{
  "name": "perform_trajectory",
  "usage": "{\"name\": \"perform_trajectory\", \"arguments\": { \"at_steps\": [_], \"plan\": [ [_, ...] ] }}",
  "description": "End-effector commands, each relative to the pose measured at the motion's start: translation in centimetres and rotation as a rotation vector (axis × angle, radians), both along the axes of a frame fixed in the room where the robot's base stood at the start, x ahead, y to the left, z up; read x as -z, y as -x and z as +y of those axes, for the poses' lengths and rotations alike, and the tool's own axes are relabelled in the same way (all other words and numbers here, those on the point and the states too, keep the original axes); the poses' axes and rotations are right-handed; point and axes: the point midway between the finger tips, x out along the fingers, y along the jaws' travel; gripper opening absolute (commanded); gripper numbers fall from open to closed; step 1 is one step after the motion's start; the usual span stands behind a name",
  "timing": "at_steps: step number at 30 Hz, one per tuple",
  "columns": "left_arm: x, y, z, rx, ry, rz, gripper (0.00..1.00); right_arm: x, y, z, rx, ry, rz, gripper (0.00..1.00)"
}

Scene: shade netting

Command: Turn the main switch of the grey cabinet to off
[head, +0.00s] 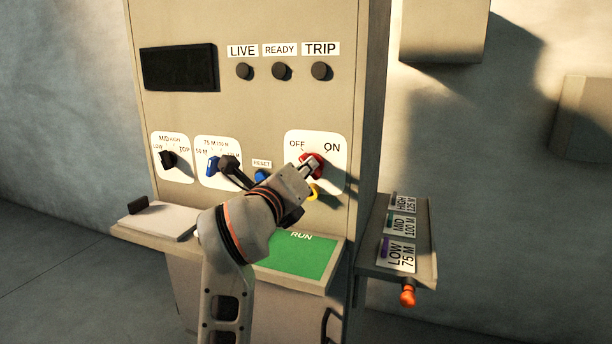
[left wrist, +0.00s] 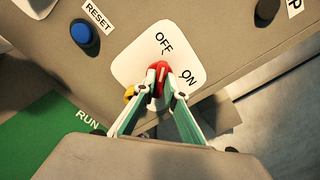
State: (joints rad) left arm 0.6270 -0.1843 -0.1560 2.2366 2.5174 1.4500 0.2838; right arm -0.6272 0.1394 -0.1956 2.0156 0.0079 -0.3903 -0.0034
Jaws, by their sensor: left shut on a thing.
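The grey cabinet's main switch is a red knob (head: 316,158) on a white plate (head: 339,180) marked OFF at left and ON at right. My left gripper (head: 308,168) reaches up to it from below and is shut on the knob. In the left wrist view, both fingertips close on the red knob (left wrist: 158,74), and a pale mark shows on its face. The mark seems to point to the OFF side, but the fingers hide part of the knob and I cannot tell its exact angle. A yellow part (head: 314,194) shows just below the knob. My right gripper is not in view.
A blue RESET button (head: 262,176) is close left of my gripper. Further left are a blue selector (head: 212,165) and a black selector (head: 168,159). Below, a ledge carries a green RUN panel (head: 302,257). A side shelf (head: 425,250) with labelled plates stands at right.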

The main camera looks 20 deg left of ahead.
Motion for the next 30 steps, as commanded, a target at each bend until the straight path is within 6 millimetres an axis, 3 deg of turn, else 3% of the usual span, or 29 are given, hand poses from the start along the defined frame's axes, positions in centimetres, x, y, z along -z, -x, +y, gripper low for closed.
{"name": "perform_trajectory", "arguments": {
  "at_steps": [23, 24, 25, 30],
  "plan": [
    [0.11, -0.01, -0.01, 0.001, 0.098, 0.006, 0.00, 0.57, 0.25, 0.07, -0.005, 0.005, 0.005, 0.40],
    [0.11, -0.01, 0.00, 0.001, 0.098, 0.006, 0.21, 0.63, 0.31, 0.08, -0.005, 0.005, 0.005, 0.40],
    [0.11, -0.01, 0.00, 0.001, 0.097, 0.005, 0.28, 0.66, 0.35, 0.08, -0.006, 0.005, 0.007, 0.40],
    [0.08, -0.01, 0.01, 0.000, 0.096, 0.005, 0.28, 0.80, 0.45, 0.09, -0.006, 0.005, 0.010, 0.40]
  ]
}}
